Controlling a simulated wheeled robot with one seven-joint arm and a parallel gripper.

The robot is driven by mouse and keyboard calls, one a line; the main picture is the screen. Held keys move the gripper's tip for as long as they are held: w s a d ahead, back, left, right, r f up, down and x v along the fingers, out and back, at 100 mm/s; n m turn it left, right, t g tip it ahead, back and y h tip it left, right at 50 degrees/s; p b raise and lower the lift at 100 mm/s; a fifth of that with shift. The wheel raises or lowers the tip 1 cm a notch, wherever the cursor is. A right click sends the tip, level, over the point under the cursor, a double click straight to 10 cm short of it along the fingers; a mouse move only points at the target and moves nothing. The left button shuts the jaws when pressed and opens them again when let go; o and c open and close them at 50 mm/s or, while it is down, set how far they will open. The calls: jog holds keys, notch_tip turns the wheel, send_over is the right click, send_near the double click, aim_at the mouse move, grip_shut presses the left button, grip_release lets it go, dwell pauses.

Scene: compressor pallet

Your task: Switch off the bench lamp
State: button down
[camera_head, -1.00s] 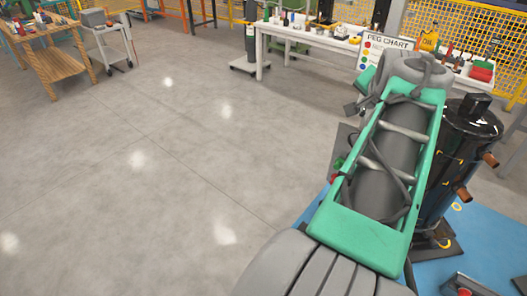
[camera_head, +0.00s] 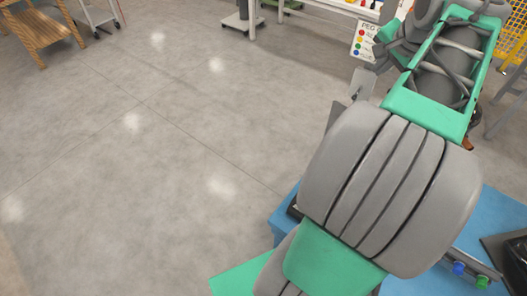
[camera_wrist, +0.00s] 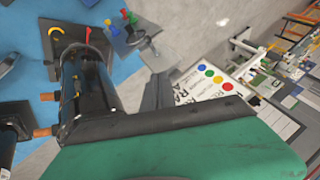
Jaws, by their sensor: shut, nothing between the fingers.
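I cannot make out the bench lamp or its switch in either current view. My gripper shows in the wrist view as dark fingers (camera_wrist: 155,90) beyond a green and black body, shut and empty. In that view the fingers lie between a black cylinder with copper pipe stubs (camera_wrist: 84,85) and a white peg chart (camera_wrist: 207,88). Contact with either cannot be told. A grey plate with green and red knobs (camera_wrist: 122,44) is farther up. In the head view my arm hides much of the right side.
A blue pallet surface (camera_head: 284,226) lies beneath my arm. A box with blue and green knobs (camera_head: 468,271) sits at lower right. The peg chart also shows in the head view (camera_head: 363,40), near a white bench. A wooden table (camera_head: 42,32) stands far left. Grey floor (camera_head: 110,200) is clear.

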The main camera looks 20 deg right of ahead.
jog(key=v, duration=0.7)
jog(key=w+a+f+n+y+b, duration=0.2)
jog(key=w+a+f+n+b, duration=0.4)
jog(key=a+f, duration=0.65)
jog(key=a+f+n+g+y+b, duration=0.1)
jog(key=a+f+n, duration=0.4)
jog(key=a+f, duration=0.8)
jog(key=a+b, duration=0.1)
jog(key=a, duration=0.3)
jog(key=shift+s+n+g, duration=0.2)
jog(key=shift+n+g, duration=0.1)
jog(key=shift+g, duration=0.1)
jog(key=s+f+n+g, duration=0.1)
jog(key=s+f+n, duration=0.1)
jog(key=s+f, duration=0.3)
jog(key=a+n, duration=0.1)
jog(key=a, duration=0.1)
jog(key=a+n, duration=0.1)
jog(key=a, duration=0.2)
jog(key=shift+a+f, duration=0.1)
jog(key=shift+a, duration=0.25)
